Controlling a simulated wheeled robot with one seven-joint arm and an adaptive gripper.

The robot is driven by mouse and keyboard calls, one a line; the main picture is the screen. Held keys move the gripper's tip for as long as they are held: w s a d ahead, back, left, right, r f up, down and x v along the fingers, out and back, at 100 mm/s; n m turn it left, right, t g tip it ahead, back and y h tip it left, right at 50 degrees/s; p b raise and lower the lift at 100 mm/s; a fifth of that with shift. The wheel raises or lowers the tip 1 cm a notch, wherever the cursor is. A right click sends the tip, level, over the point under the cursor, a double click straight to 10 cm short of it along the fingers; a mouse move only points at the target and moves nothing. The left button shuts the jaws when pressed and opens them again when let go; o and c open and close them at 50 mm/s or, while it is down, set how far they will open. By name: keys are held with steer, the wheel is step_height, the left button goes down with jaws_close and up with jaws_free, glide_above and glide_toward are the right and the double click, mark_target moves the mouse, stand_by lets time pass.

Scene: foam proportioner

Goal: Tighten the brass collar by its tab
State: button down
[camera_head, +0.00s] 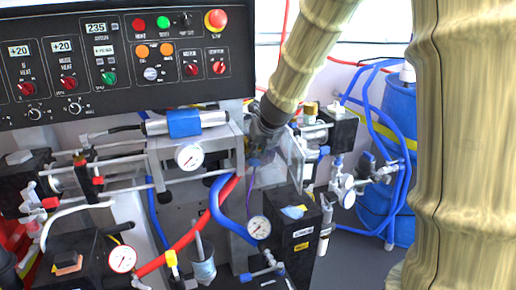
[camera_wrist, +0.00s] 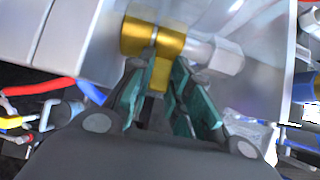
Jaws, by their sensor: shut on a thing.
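The brass collar (camera_wrist: 153,38) shows in the wrist view at the top middle, around a pale metal shaft with a hex end (camera_wrist: 226,56) at its right. Its tab (camera_wrist: 160,75) points down toward me. My gripper (camera_wrist: 158,84) has its teal fingers on both sides of the tab and is shut on it. In the head view my arm comes down from the top, and my gripper (camera_head: 262,148) is small and partly hidden beside the machine's metal block. I cannot make out the collar in the head view.
A control panel (camera_head: 120,60) with knobs and buttons spans the upper left. Gauges (camera_head: 190,156), a red hose (camera_head: 190,240) and a blue hose (camera_head: 225,215) crowd the space around my gripper. A black box (camera_head: 290,235) stands below it. A blue barrel (camera_head: 385,160) stands at the right.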

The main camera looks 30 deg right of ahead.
steer(key=c, duration=1.3)
jaws_free()
steer(key=shift+r, duration=5)
